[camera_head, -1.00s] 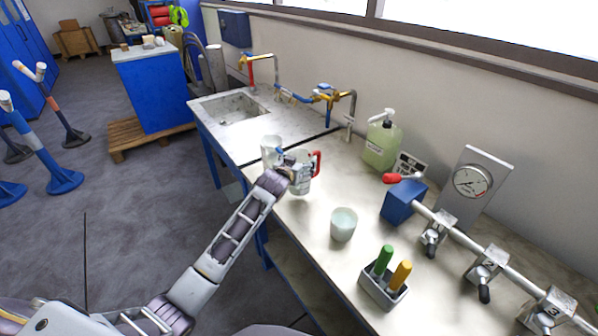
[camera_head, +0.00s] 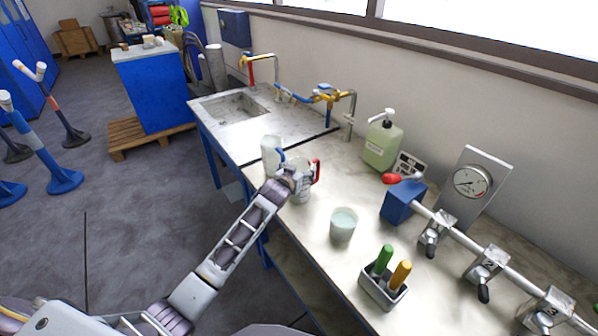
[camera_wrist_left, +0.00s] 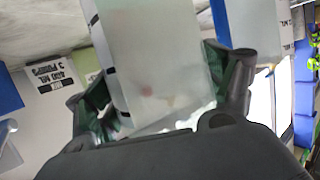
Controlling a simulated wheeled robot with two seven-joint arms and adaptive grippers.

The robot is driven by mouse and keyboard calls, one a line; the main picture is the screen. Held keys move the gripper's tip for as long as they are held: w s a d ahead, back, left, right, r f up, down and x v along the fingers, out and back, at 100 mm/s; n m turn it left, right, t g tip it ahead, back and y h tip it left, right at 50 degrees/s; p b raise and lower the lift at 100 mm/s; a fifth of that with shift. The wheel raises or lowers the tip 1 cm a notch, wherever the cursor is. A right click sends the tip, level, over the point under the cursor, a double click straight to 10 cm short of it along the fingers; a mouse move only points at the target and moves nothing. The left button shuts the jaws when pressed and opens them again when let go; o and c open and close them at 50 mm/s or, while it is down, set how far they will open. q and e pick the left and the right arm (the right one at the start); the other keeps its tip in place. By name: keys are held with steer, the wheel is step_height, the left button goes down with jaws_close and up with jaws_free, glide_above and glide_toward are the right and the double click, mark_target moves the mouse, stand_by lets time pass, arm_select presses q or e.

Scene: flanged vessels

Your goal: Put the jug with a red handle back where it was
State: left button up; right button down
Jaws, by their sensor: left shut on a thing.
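The jug with a red handle (camera_head: 305,190) is at the bench's left part, partly hidden by my left gripper (camera_head: 291,179). Its red handle shows on the right side. In the left wrist view the translucent jug body (camera_wrist_left: 160,60) fills the space between the two dark fingers, which are shut on it. I cannot tell if its base touches the bench. A second clear jug with a blue handle (camera_head: 270,153) stands just beyond, to the left, near the sink. My right gripper is not in view.
A beaker (camera_head: 343,226) stands to the right on the bench (camera_head: 318,235). Nearer is a grey holder (camera_head: 383,292) with green and yellow handles. A soap bottle (camera_head: 382,143) and a blue block with a pipe (camera_head: 402,202) are along the wall. The sink (camera_head: 235,108) is at the far left.

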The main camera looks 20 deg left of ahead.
arm_select(q)
steer(key=o, duration=1.7)
steer(key=shift+f, duration=0.1)
steer(key=shift+s, duration=0.1)
steer(key=shift+r+b+v, duration=0.1)
steer(key=shift+b+v, duration=0.15)
steer(key=shift+v, duration=2.75)
steer(key=shift+r+b+v, duration=0.15)
steer(key=shift+b+v, duration=0.05)
steer(key=shift+v, duration=2.75)
steer(key=shift+f, duration=0.1)
